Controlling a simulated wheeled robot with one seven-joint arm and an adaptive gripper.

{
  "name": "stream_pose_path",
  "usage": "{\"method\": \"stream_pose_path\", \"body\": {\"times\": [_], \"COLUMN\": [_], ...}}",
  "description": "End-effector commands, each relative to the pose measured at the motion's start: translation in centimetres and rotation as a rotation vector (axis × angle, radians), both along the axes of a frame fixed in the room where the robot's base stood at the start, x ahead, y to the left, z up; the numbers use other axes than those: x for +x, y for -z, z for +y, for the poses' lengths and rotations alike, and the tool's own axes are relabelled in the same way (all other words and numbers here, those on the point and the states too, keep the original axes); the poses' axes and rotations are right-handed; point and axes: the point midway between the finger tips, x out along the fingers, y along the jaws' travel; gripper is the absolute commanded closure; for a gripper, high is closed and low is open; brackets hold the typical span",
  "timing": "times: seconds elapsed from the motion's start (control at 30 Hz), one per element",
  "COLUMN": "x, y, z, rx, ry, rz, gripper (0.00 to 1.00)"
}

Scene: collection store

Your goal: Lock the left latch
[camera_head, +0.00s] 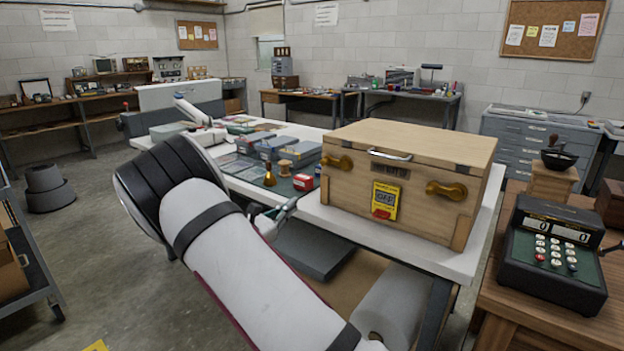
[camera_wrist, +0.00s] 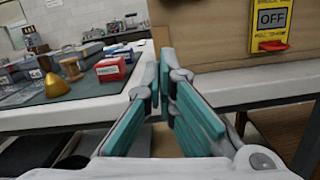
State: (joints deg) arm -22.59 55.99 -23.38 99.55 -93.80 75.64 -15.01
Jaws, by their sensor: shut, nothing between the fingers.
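A wooden crate (camera_head: 420,178) sits on the white table, its lid down. The left latch (camera_head: 337,162) is a brass piece at the left of its front face, lying roughly level. A matching right latch (camera_head: 447,190) is at the right. Between them is a yellow plate marked OFF (camera_head: 385,200) with a red tab, also in the wrist view (camera_wrist: 271,20). My gripper (camera_head: 291,203) is shut and empty, left of the crate and lower than the left latch, apart from it. Its teal fingers (camera_wrist: 165,62) show in the wrist view, where the left latch is not seen.
The white table (camera_head: 465,265) has its front edge close to my gripper. Left of the crate stand a red box (camera_head: 303,182), a brass cone (camera_head: 270,178), a wooden spool (camera_head: 285,168) and grey boxes. A cash register (camera_head: 553,250) stands on a wooden desk at the right.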

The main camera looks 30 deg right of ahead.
Motion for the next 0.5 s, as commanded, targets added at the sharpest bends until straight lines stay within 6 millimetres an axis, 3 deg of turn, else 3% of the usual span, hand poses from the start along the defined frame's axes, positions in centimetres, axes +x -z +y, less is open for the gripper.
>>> {"method": "stream_pose_path", "body": {"times": [0.27, 0.5], "x": [0.6, 2.0], "y": [-0.3, -0.9], "z": [-2.0, -6.4], "rx": [0.0, 0.002], "ry": [0.004, 0.005], "rz": [-0.002, -0.002], "gripper": [1.0, 1.0]}}
